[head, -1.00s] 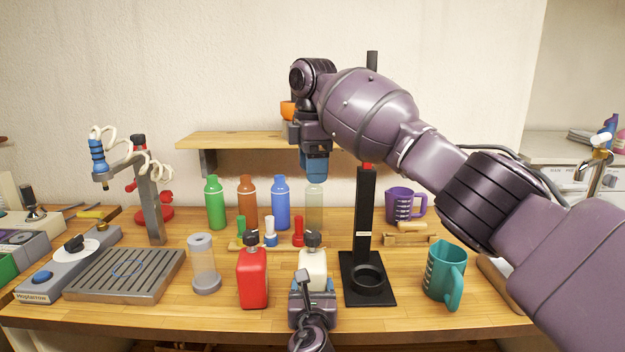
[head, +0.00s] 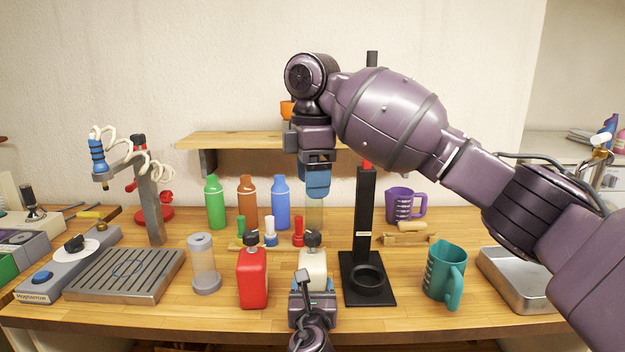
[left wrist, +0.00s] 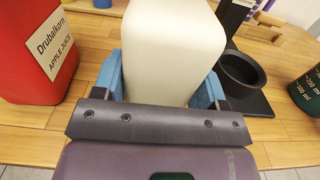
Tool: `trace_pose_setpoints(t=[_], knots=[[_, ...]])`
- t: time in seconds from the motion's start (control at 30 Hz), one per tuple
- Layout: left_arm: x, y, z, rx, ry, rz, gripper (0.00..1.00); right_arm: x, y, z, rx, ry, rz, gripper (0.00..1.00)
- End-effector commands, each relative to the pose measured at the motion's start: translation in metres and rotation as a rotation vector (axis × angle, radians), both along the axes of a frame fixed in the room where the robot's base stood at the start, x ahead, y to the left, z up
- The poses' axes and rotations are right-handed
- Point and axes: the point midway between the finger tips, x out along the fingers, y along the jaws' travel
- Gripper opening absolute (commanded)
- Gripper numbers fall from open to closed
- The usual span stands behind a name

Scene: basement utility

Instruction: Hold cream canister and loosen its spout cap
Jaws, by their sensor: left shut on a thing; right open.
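The cream canister (head: 312,264) stands upright near the front edge of the table, with a dark spout cap (head: 312,240) on top. My left gripper (head: 313,290) is shut on the canister's lower body from the front. In the left wrist view the pale canister body (left wrist: 172,50) sits between the blue fingers, and its cap is out of that view. My right gripper (head: 317,182) is open and empty, pointing down in the air above the canister. It hides part of a pale bottle behind.
A red canister (head: 252,278) stands close left of the cream one. A black stand (head: 366,225) rises close on the right, with a teal jug (head: 446,272) beyond. Several bottles and small spouts stand behind. A metal tray (head: 518,280) lies at the right.

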Motion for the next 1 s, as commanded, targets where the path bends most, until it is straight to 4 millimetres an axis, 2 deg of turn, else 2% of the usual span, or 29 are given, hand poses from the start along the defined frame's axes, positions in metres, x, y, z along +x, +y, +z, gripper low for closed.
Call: trace_pose_setpoints(t=[0.33,0.37,0.53,0.83,1.0], knots=[[0.000,0.000,0.000,0.000,0.000,-0.001,0.26,-0.003,0.000,0.000,-0.001,0.000,0.001,0.66],[0.000,0.000,0.000,0.000,0.000,-0.001,0.67,-0.003,0.000,0.000,-0.001,0.000,0.001,0.66],[0.000,0.000,0.000,0.000,0.000,-0.001,0.93,-0.002,0.000,0.000,0.000,0.000,0.000,0.66],[-0.001,0.000,0.000,0.000,0.000,0.000,0.96,-0.002,0.000,0.000,0.000,0.000,0.001,0.66],[-0.012,0.000,-0.001,-0.001,0.000,0.000,0.96,-0.002,0.000,0.000,0.000,0.000,0.000,0.66]])
